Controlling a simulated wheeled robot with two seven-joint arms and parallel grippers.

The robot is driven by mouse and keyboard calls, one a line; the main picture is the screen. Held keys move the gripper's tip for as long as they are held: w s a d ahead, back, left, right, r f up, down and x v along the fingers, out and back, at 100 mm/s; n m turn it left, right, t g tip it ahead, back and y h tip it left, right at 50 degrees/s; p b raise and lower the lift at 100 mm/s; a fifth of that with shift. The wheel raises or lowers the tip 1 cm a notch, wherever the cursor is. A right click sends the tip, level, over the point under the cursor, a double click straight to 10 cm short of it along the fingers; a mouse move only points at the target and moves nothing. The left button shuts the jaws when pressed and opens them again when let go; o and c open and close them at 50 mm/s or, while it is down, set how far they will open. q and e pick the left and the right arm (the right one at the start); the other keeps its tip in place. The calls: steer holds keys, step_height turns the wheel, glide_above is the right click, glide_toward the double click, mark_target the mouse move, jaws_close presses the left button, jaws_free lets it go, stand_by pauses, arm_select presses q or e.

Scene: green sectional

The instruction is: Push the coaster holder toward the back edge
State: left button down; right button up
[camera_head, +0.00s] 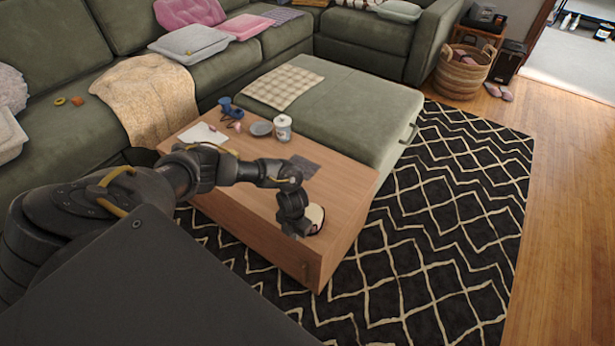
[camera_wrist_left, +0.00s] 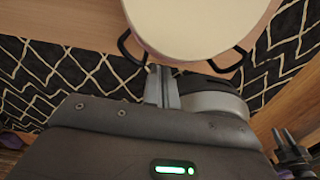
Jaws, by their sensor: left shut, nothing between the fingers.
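The coaster holder (camera_head: 316,215) is a round, cream-topped piece with dark wire loops, near the front right edge of the wooden coffee table (camera_head: 240,208). In the left wrist view its pale disc (camera_wrist_left: 200,20) fills the top, with black loops on both sides. My left gripper (camera_head: 298,230) points down beside it, covering part of its left side in the head view. In the left wrist view the gripper fingers (camera_wrist_left: 161,72) are together and empty, right at the holder's near rim. Whether they touch it I cannot tell.
A dark flat mat (camera_head: 303,166) lies behind the holder on the table. Farther back are a white jar (camera_head: 283,127), a grey dish (camera_head: 261,129), a blue mug (camera_head: 230,109) and white paper (camera_head: 203,134). A green ottoman (camera_head: 345,115) adjoins the table's far side.

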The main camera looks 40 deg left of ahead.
mark_target(308, 215)
stand_by(0.6)
arm_select(q)
steer(key=shift+w, duration=0.15)
steer(key=shift+w+f+b, duration=0.1)
steer(key=shift+w+b, duration=0.85)
steer(key=shift+w, duration=0.65)
steer(key=shift+w+b, duration=1.4)
steer(key=shift+b, duration=0.05)
steer(key=shift+w, duration=0.4)
